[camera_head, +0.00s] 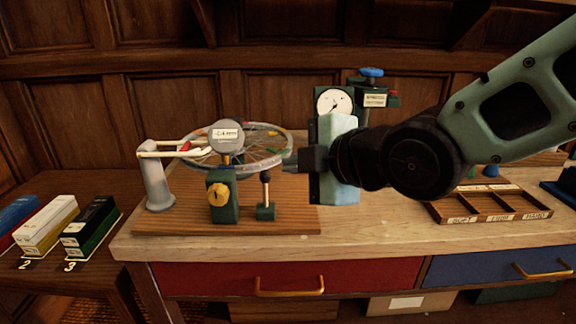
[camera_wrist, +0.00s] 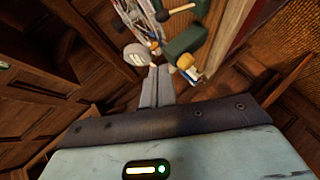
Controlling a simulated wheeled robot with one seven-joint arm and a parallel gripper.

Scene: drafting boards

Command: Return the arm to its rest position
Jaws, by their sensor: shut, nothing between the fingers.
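My gripper (camera_head: 291,162) reaches in from the right over the workbench, its fingers pointing left. In the wrist view the fingers (camera_wrist: 153,80) are together with nothing between them. The fingertips show close to the right edge of a spoked wheel (camera_head: 262,150) on a stand, above a small post with a black knob (camera_head: 265,176). I cannot tell whether they touch anything. My gripper and forearm hide part of the bench behind them.
The stand has a round gauge (camera_head: 226,137) and a green block with a yellow knob (camera_head: 220,196). A dial device (camera_head: 334,102) stands behind my gripper. A compartment tray (camera_head: 490,205) lies to the right. Boxes (camera_head: 88,228) sit on a lower table at left. The bench's front strip (camera_head: 370,235) is clear.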

